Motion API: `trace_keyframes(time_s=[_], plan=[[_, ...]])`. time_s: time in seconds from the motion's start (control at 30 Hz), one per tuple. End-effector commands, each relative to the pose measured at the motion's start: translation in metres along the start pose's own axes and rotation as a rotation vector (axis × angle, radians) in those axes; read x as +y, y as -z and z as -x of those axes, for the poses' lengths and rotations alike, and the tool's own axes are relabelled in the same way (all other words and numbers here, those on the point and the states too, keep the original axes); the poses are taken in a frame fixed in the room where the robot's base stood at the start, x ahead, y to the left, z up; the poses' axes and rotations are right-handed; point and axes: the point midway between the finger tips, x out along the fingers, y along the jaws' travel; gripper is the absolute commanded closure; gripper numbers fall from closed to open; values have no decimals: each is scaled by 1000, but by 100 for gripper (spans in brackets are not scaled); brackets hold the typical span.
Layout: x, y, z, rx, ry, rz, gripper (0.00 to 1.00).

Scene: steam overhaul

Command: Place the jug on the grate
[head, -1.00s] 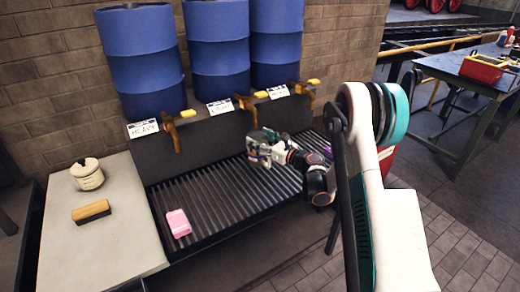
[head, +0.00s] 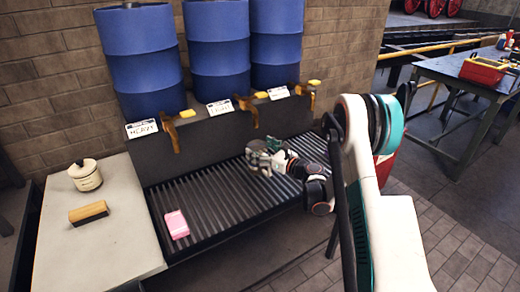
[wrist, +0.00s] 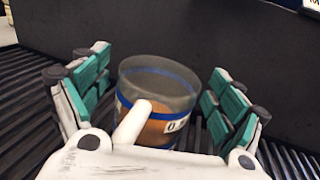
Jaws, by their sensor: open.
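A clear jug (wrist: 160,92) with blue bands, a white handle and brown contents stands between my gripper's spread fingers (wrist: 160,100) in the wrist view. Gaps show between the jug and the fingers on both sides. The jug looks upright or nearly so. Its base is hidden by my gripper's palm, so I cannot tell whether it touches the grate. The dark slatted grate (head: 210,200) runs below the barrels in the head view, with my gripper (head: 260,157) low over its right half. The jug is mostly hidden by my gripper there.
Three blue barrels (head: 219,60) with brass taps (head: 249,110) stand behind the grate. A pink block (head: 177,224) lies on the grate's left front. The grate's middle is clear.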

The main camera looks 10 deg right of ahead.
Motion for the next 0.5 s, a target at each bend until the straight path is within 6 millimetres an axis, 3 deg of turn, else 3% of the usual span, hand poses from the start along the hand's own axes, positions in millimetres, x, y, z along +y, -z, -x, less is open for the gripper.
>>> trace_keyframes(time_s=[0.23,0.5], plan=[[-1,-4,9,0,2,0,12],[-1,-6,61,0,4,0,12]])
